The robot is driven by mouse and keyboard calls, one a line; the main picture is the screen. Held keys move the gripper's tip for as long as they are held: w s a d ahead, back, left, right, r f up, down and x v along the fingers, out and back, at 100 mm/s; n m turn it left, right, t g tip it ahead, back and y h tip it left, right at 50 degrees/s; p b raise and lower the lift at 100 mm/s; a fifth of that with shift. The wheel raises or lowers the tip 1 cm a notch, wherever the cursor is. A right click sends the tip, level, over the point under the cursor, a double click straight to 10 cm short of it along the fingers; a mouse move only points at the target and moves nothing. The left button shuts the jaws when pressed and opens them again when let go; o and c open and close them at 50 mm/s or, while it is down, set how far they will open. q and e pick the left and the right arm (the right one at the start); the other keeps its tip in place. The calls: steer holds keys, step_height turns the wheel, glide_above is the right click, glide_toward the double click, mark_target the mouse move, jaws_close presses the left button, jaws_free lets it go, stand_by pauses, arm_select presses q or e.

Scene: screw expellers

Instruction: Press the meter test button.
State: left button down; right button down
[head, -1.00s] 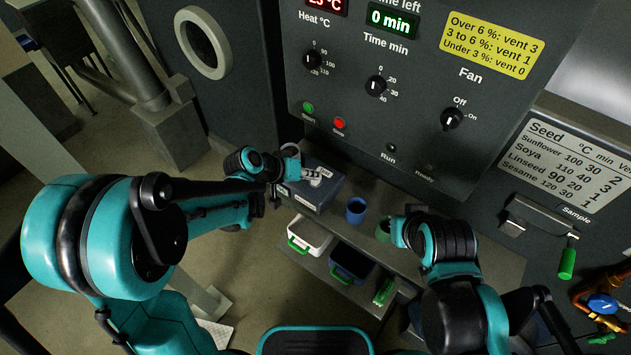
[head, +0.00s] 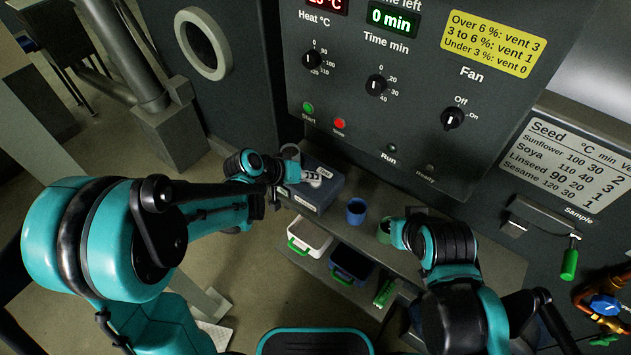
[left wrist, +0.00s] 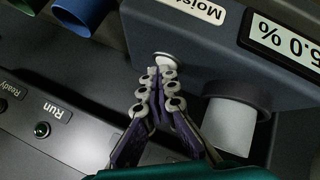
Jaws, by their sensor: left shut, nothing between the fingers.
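The moisture meter is a blue-grey box (head: 305,196) on the shelf under the panel. In the left wrist view, the meter (left wrist: 205,65) shows a display reading 5.0 % (left wrist: 287,45) and a label partly reading "Moist". A round pale button (left wrist: 167,59) sits on its face. My left gripper (left wrist: 160,70) is shut and empty, its fingertips at the button's edge; I cannot tell whether they touch it. The left gripper also shows over the meter in the head view (head: 312,179). My right arm is at the lower right; its fingers are not visible.
A blue cup (head: 356,211) and a green cup (head: 384,231) stand right of the meter. White (head: 308,236) and dark blue (head: 350,263) bins sit below. The control panel (head: 330,85) rises behind.

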mark_target(313, 183)
stand_by(0.4)
arm_select(q)
steer(key=shift+r+p, duration=0.7)
steer(key=shift+r, duration=0.15)
step_height(313, 183, up, 5)
steer(key=p, duration=0.4)
stand_by(0.6)
